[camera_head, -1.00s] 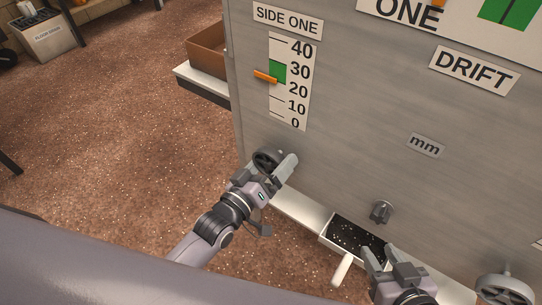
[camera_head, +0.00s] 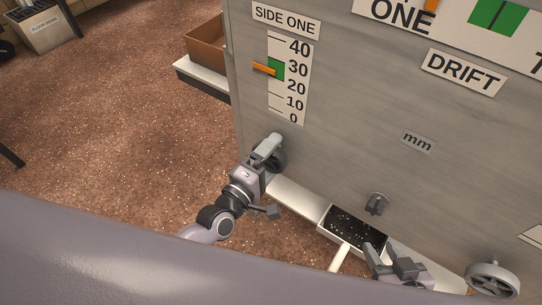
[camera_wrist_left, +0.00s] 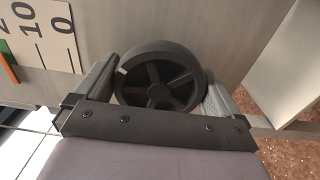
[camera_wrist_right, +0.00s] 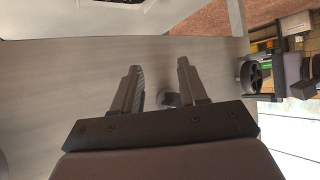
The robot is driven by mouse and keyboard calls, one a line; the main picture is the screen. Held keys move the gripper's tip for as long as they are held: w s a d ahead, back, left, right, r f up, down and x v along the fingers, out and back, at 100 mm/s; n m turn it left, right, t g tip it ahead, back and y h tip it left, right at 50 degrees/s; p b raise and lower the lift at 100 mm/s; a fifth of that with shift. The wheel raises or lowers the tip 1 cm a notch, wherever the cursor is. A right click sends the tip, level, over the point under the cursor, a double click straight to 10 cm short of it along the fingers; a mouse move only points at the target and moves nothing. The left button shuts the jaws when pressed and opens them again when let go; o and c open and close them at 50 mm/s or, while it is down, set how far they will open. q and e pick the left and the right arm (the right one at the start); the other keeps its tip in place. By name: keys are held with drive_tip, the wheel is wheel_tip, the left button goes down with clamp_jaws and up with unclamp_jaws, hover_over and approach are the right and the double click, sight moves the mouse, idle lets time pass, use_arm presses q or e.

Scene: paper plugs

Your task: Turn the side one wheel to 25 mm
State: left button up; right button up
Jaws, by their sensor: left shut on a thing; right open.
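The side one wheel (camera_head: 280,159) is a dark spoked handwheel low on the grey machine panel. My left gripper (camera_head: 270,148) is shut on it; the left wrist view shows the wheel (camera_wrist_left: 160,78) between the fingers, one at each side of the rim. The side one scale (camera_head: 289,100) runs from 0 to 40. Its orange pointer (camera_head: 264,69) lies between 20 and 30, at the green band (camera_head: 276,68). My right gripper (camera_head: 391,262) is open and empty, low in front of the panel; its fingers also show in the right wrist view (camera_wrist_right: 158,68).
Another handwheel (camera_head: 493,279) is at the lower right. A brown box (camera_head: 205,48) stands left of the panel.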

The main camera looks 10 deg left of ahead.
use_arm(q)
drive_tip(key=shift+n, duration=0.9)
drive_tip(key=shift+n+b, duration=0.45)
drive_tip(key=shift+n, duration=1.45)
use_arm(e)
drive_tip(key=shift+w+a+r, duration=0.2)
drive_tip(key=shift+a+r, duration=0.1)
drive_tip(key=shift+a, duration=0.3)
use_arm(q)
drive_tip(key=shift+r, duration=0.1)
drive_tip(key=o, duration=0.6)
